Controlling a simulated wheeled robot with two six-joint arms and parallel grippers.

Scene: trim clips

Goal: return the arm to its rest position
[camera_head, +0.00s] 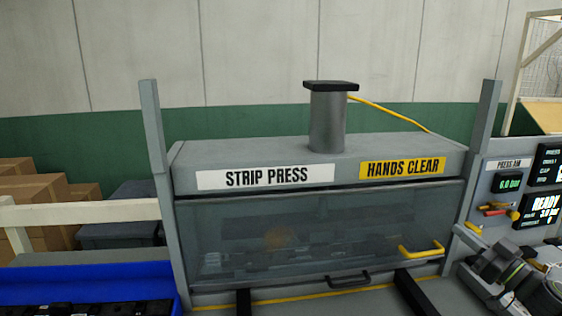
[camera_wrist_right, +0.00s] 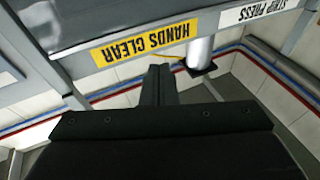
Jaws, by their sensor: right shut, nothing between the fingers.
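My right arm comes in at the lower right of the head view, with my right gripper (camera_head: 482,262) in front of the right post of the strip press. In the right wrist view the dark fingers of the gripper (camera_wrist_right: 157,85) are together, with nothing between them. The gripper is apart from the yellow handle (camera_head: 424,252) of the press guard, to its right. My left gripper is in neither view.
The strip press (camera_head: 320,165) fills the middle, its clear guard (camera_head: 320,230) down. A blue bin (camera_head: 90,278) with dark parts stands at the lower left. A panel (camera_head: 508,184) with a red-and-yellow valve (camera_head: 497,210) stands at the right. Cardboard boxes (camera_head: 25,190) are behind.

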